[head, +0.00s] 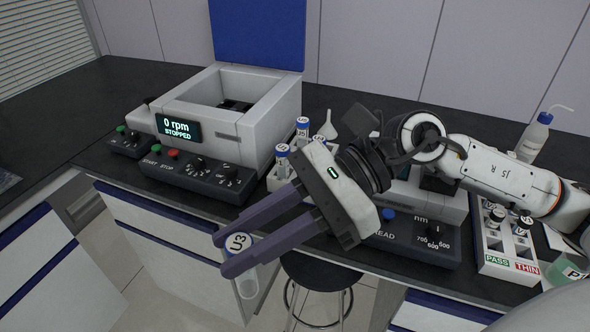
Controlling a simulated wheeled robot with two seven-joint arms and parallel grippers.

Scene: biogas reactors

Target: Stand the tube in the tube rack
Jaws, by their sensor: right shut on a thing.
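My right gripper (230,254) reaches in from the right. Its two purple fingers are shut on the tube (247,286), whose cap marked U3 shows between them. The tube's clear body hangs below the fingers, in front of the bench's front edge and over the floor gap. The white tube rack (273,183) stands on the bench behind the gripper, beside the centrifuge. Several blue-capped tubes (302,128) stand in it. The gripper hides the rack's front right part. My left gripper is out of view.
An open-lidded centrifuge (235,120) reads 0 rpm, STOPPED, at the left. A meter with knobs (412,236) sits partly behind my right arm. A PASS/THIN rack (494,261) with vials and a wash bottle (533,138) stand at the right. A stool (318,272) is below.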

